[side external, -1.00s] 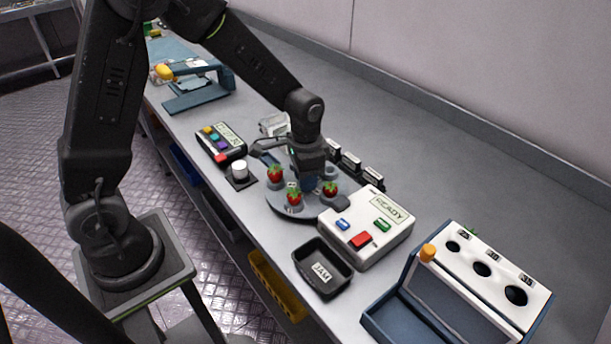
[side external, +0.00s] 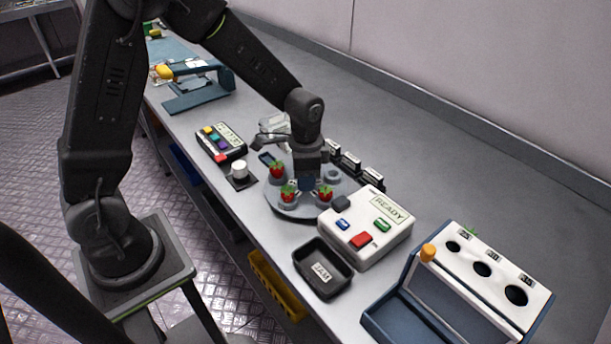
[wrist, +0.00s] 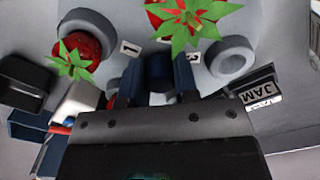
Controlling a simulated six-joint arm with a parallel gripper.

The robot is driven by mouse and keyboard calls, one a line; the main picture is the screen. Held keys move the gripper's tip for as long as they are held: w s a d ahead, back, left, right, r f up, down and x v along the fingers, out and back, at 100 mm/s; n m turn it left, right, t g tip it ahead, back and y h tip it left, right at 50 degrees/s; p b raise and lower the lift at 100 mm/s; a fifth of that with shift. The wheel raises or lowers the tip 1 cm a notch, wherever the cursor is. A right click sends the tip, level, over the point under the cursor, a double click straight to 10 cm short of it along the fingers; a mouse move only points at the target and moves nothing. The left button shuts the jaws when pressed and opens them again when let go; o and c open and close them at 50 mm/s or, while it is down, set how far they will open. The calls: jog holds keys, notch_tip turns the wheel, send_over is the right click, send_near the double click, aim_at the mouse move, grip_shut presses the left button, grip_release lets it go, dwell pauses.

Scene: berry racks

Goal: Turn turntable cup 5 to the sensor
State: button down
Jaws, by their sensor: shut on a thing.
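The round grey turntable (side external: 290,209) sits mid-bench and carries small ring-shaped cups, some with red strawberries. Three strawberries show in the side view, at the left (side external: 277,170), front (side external: 288,193) and right (side external: 325,194). My gripper (wrist: 158,78) points down over the turntable's middle, its fingers shut on a dark blue central knob (wrist: 158,68). The wrist view shows number labels 1 (wrist: 130,47) and 3 (wrist: 194,58), and an empty cup (wrist: 232,57). I cannot make out a label 5. A white box reading READY (side external: 385,233) stands close by, with a dark grey block (side external: 341,203) at its corner.
A blue-and-white rack with holes (side external: 480,270) stands at the right. A keypad box (side external: 220,143) and a white button (side external: 239,169) are left. Small dark boxes (side external: 352,163) line the back.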

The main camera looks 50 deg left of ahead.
jog(key=c, duration=0.9)
grip_release()
jog(key=shift+o, duration=0.2)
jog(key=shift+r, duration=0.1)
notch_tip(320, 180, up, 14)
